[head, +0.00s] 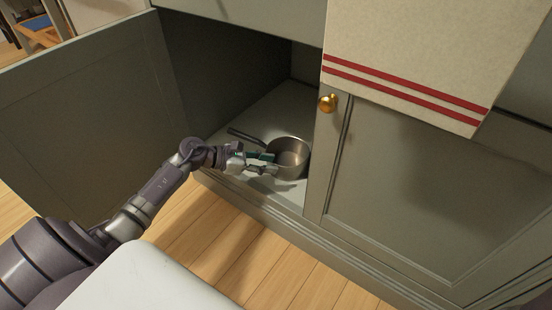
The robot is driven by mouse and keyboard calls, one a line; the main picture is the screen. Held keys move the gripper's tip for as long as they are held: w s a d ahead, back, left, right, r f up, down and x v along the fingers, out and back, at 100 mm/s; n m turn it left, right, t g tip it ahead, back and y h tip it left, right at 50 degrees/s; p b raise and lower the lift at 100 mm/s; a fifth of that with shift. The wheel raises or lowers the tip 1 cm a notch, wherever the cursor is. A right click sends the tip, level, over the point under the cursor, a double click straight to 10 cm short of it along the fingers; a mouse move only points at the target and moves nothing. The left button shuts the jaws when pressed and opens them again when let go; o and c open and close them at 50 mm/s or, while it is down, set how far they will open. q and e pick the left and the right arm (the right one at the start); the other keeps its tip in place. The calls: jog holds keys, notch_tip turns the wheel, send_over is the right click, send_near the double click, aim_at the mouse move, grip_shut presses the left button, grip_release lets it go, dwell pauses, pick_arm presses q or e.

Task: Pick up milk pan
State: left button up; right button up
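The milk pan (292,146) is a small grey metal pan. It stands upright on the floor of the open lower cabinet, and its long handle points left toward the back. My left gripper (268,163) reaches into the cabinet at the pan's near left side. Its two fingers look spread apart, with a teal pad showing on the farther one. The fingertips overlap the pan's left wall in the picture; I cannot tell whether they touch it. Nothing shows held between them. My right gripper is not in view.
The cabinet's left door (85,120) stands wide open. The right door (430,200), with a brass knob (328,103), is closed beside the pan. A cream towel (420,50) with red stripes hangs above it. The wooden floor (230,240) in front is clear.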

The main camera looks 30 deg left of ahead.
aim_at(299, 166)
pick_arm(q)
jog(key=shift+w+d+f, duration=0.3)
jog(key=shift+w+d, duration=0.15)
jog(key=shift+d, duration=0.05)
jog(key=b+x, duration=0.2)
jog(key=x, duration=0.2)
jog(key=shift+w+d+f+b, duration=0.2)
jog(key=shift+f+b, duration=0.05)
jog(key=shift+b, duration=0.15)
jog(key=shift+w+d, duration=0.25)
grip_shut()
jog(key=shift+r, duration=0.1)
